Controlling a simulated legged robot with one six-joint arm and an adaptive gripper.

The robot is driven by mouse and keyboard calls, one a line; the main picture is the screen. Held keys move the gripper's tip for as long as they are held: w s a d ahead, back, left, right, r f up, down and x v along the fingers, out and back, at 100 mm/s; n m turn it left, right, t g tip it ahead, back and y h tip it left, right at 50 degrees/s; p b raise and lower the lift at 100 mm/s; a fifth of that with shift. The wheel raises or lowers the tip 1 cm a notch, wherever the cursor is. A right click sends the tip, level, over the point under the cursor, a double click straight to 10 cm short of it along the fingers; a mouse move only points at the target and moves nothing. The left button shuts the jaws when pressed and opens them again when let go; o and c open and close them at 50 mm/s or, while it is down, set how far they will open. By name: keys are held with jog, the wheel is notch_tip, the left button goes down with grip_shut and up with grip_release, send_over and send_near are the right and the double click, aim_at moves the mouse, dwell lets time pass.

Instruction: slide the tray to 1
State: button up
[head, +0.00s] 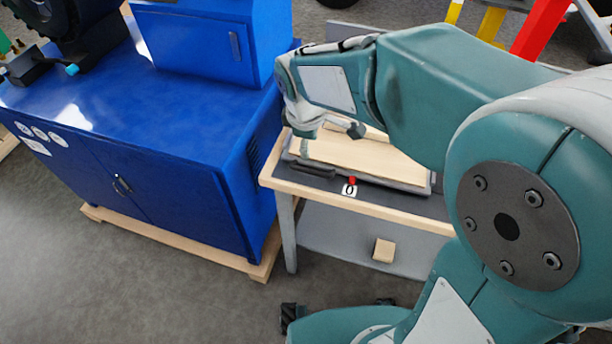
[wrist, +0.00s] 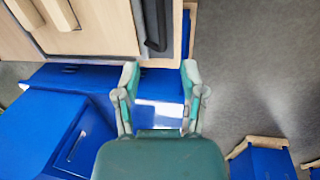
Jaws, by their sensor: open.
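The tray (head: 362,160) has a pale wooden floor and a grey rim, and lies on the dark top of a small wood-edged table (head: 385,204). A dark handle bar (head: 312,168) is at its near left end; it also shows in the wrist view (wrist: 156,28). A white label reading 0 (head: 349,190), with a red dot above it, is on the near table edge. No label 1 shows; my arm covers the table's right part. My gripper (head: 328,128) is over the tray's left end. In the wrist view its two fingers (wrist: 160,80) are apart with nothing between them.
A large blue cabinet (head: 130,125) stands left of the table, on a wooden pallet. A small wooden block (head: 384,250) sits on the lower shelf. Red and yellow posts (head: 540,28) stand behind.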

aim_at(310, 170)
jog(key=f, duration=0.3)
jog(key=w+f, duration=0.1)
jog(key=f, duration=0.3)
jog(key=w+f, duration=0.1)
jog(key=f, duration=0.3)
jog(key=shift+d, duration=0.15)
jog(key=shift+c, duration=0.3)
grip_shut()
